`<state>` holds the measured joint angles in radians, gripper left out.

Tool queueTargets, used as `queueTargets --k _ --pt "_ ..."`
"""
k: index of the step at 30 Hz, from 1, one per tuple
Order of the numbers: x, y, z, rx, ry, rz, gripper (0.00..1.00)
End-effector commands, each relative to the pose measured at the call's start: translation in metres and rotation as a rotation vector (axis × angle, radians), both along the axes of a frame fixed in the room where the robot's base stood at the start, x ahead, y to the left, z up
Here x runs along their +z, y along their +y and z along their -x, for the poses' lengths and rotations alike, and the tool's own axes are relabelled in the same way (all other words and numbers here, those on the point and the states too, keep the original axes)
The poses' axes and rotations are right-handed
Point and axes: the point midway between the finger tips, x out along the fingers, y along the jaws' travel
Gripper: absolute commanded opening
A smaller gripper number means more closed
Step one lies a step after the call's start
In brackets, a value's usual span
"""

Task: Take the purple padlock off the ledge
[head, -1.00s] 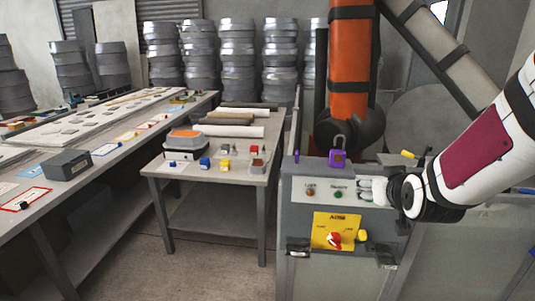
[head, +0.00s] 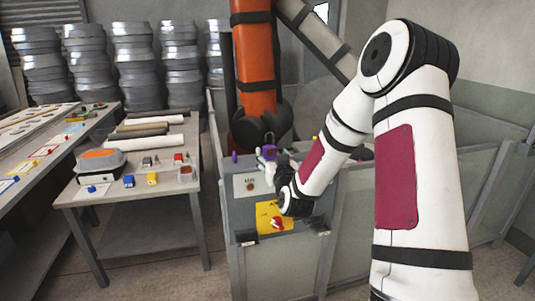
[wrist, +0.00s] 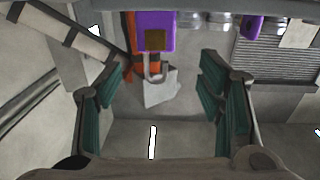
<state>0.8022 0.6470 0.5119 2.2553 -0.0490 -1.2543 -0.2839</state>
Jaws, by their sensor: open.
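The purple padlock (head: 270,151) stands upright on the ledge (head: 247,163), the top of the grey control cabinet, partly hidden behind my gripper in the head view. In the wrist view the padlock (wrist: 155,30) appears upside down at the top, its grey shackle pointing down between the fingers' sides. My gripper (wrist: 160,92) is open, with green pads wide apart and nothing between them touching. In the head view my gripper (head: 268,167) is right in front of the padlock.
A smaller purple object (head: 235,157) stands on the ledge left of the padlock. An orange robot arm (head: 256,80) rises behind the ledge. The cabinet front bears a yellow panel with a red switch (head: 277,223). A table (head: 150,190) with small items stands to the left.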

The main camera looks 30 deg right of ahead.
Motion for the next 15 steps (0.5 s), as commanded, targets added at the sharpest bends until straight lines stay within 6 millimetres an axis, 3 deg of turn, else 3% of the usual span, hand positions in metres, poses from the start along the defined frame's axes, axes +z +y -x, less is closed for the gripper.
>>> queueTargets --k 3,15 --pt "0.000 -0.006 -0.016 0.000 -0.001 -0.001 0.62" --pt "-0.005 -0.021 -0.047 -0.001 0.000 -0.002 0.62"
